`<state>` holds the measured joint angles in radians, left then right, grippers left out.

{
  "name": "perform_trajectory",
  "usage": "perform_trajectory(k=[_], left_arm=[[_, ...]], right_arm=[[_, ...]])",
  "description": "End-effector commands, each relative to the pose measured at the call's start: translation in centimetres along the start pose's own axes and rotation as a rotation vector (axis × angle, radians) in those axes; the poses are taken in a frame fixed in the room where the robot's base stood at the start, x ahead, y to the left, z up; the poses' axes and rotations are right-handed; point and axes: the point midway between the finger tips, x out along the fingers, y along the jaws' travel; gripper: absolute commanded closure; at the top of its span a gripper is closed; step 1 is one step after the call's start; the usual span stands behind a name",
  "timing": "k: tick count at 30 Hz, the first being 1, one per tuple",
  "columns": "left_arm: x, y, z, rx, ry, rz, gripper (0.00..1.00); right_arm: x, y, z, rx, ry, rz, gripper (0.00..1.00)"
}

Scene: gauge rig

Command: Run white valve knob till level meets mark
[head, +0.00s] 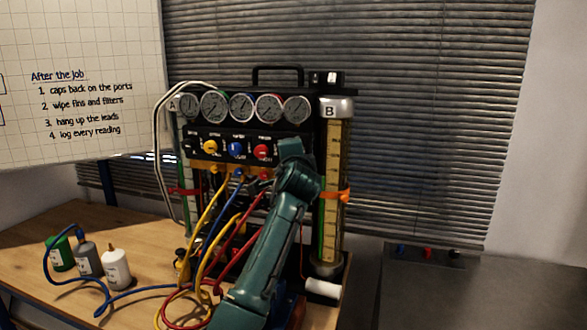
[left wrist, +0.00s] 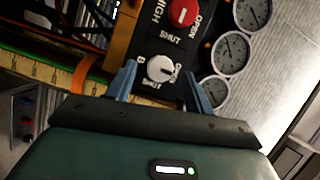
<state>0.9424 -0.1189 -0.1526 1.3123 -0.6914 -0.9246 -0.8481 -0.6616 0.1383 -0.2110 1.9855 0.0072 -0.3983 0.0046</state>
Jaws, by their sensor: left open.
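The white valve knob (left wrist: 160,69) is on the black panel in the left wrist view, beside a B label and OPEN and SHUT lettering. My left gripper (left wrist: 161,76) is open, with one blue finger on each side of the knob; I cannot tell whether they touch it. In the head view my left gripper (head: 291,150) is at the panel's right end and hides the knob. Cylinder B (head: 338,160) stands upright to the right, with a yellow scale and an orange band (head: 343,195) around it. The liquid level is too small to tell. My right gripper is not in view.
Several gauges (head: 241,107) sit above yellow, blue and red knobs (head: 262,152). Coloured hoses (head: 205,245) hang in front and loop onto the wooden table (head: 30,270). Several bottles (head: 116,268) stand at the left. A white cylindrical object (head: 322,288) is below cylinder B.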

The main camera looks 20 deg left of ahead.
Motion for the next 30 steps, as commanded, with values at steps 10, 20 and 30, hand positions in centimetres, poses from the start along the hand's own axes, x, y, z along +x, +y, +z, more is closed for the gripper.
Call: perform_trajectory(k=[10,20,30], left_arm=[[-7.3,0.3,0.0,-0.002,0.005,0.0,0.48],[-11.2,0.1,0.0,-0.001,0.002,0.002,0.48],[-11.4,0.1,0.0,-0.001,0.002,0.002,0.48]], right_arm=[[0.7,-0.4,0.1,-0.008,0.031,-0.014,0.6],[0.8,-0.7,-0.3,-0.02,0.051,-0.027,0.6],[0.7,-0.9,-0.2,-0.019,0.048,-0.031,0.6]])
